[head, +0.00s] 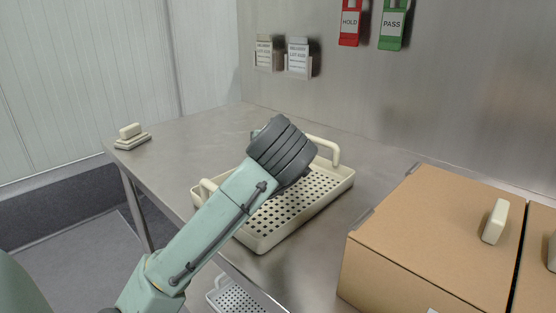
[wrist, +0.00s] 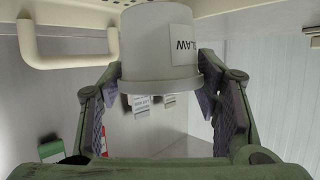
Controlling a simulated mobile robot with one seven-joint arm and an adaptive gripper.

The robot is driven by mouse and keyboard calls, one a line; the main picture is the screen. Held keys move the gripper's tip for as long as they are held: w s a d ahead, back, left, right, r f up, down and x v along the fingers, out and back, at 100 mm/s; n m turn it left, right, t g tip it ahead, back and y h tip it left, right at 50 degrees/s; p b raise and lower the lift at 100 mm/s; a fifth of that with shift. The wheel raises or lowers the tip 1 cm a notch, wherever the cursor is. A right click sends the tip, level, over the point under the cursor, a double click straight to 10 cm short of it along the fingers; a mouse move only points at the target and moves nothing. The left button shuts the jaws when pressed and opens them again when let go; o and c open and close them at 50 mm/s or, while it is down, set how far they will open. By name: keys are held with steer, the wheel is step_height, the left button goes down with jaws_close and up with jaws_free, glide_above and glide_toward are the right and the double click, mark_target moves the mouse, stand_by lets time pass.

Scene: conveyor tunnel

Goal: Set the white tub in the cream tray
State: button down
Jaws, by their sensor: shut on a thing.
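The cream tray (head: 262,244) has a perforated floor and two raised handles, and it sits on the steel table. My gripper (wrist: 160,72) is shut on the white tub (wrist: 145,45), with one finger on each side of it. The wrist picture is upside down, and the tub's label reads "SLAW". The tray's handle (wrist: 72,62) and pale edge show close by the tub there. In the head view my dark wrist is over the tray and hides the fingers and the tub. I cannot tell whether the tub touches the tray floor.
A large cardboard box (head: 430,235) with a cream handle stands right of the tray. A small cream block (head: 131,135) lies at the table's far left corner. A red HOLD holder (head: 350,22) and a green PASS holder (head: 392,25) hang on the back wall.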

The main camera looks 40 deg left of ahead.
steer(key=shift+f, duration=1.8)
steer(key=shift+f, duration=0.1)
steer(key=shift+f, duration=0.15)
steer(key=c, duration=0.5)
jaws_free()
steer(key=shift+d+r, duration=0.1)
steer(key=shift+r, duration=0.25)
steer(key=v, duration=1.1)
steer(key=shift+s+d+r+b, duration=0.1)
steer(key=shift+s+d+b, duration=0.15)
steer(key=shift+s+b, duration=0.1)
